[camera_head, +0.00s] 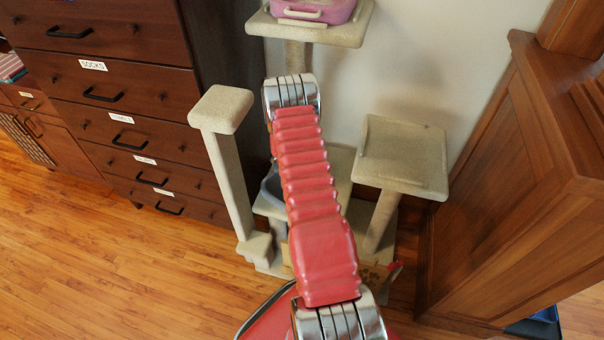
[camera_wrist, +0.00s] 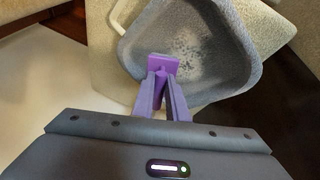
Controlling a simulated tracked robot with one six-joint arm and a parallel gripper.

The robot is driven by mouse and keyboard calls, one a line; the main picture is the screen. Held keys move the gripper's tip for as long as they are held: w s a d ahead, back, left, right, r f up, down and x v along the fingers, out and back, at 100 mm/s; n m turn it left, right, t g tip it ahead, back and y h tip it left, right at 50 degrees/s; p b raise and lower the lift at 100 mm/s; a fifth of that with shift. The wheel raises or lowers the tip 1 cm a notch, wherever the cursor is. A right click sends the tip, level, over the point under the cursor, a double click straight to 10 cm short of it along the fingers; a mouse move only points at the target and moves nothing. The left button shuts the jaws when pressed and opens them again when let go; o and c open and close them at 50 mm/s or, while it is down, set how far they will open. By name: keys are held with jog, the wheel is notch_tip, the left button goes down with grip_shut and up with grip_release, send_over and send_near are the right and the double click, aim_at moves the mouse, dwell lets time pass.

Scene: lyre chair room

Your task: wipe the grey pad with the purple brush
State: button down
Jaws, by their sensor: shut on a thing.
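My gripper (camera_wrist: 161,78) shows in the wrist view as two purple fingers that come together at their tips. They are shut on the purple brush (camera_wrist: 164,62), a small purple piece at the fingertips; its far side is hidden. The grey pad (camera_wrist: 215,45) lies beyond it, a dished surface with a raised rim and darker specks in its middle. The brush overlaps the pad's near left part in the picture; I cannot tell whether they touch. In the head view my red arm hides the gripper and brush, and a grey edge of the pad (camera_head: 271,188) shows beside the arm.
The pad is on a beige cat tree with a post (camera_head: 228,165) at left, a square platform (camera_head: 403,155) at right and a top platform (camera_head: 335,32) bearing a pink case (camera_head: 310,10). A dark dresser (camera_head: 125,95) and wooden panelling (camera_head: 500,190) flank it. Floor is clear at left.

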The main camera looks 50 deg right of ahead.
jog(key=shift+a, duration=0.15)
jog(key=shift+s+a+r, duration=0.15)
jog(key=shift+a, duration=1.7)
jog(key=a, duration=0.3)
jog(key=shift+s+a+r, duration=0.15)
jog(key=shift+s+a, duration=0.05)
jog(key=shift+a, duration=0.2)
notch_tip(320, 180, up, 6)
dwell(0.5)
jog(key=shift+r, duration=0.1)
